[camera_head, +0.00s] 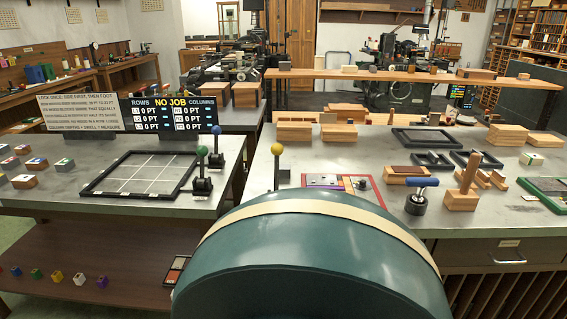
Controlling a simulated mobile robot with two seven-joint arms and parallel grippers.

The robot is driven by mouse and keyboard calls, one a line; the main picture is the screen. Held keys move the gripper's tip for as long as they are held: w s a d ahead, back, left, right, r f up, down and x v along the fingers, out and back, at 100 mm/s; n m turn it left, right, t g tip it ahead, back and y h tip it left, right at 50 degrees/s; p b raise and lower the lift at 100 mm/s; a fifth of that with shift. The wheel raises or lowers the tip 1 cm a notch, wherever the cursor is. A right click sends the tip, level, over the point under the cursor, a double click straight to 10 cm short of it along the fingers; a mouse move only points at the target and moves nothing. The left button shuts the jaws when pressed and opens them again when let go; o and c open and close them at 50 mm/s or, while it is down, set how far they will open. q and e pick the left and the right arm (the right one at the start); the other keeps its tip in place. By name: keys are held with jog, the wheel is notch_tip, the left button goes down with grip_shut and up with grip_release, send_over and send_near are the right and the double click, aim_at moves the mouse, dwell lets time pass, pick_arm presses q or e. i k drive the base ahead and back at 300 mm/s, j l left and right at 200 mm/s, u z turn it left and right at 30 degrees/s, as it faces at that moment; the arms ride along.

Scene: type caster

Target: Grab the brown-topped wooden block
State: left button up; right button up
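A black gridded frame (140,192) lies on the left bench (110,205). Ball-topped levers (277,165) stand near the gap. A wooden-handled stamp (465,190) stands right of the brown-topped block. A large teal rounded shape hides the lower middle; I cannot tell what it is.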

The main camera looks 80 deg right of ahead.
aim_at(395, 175)
jog(key=z, duration=1.8)
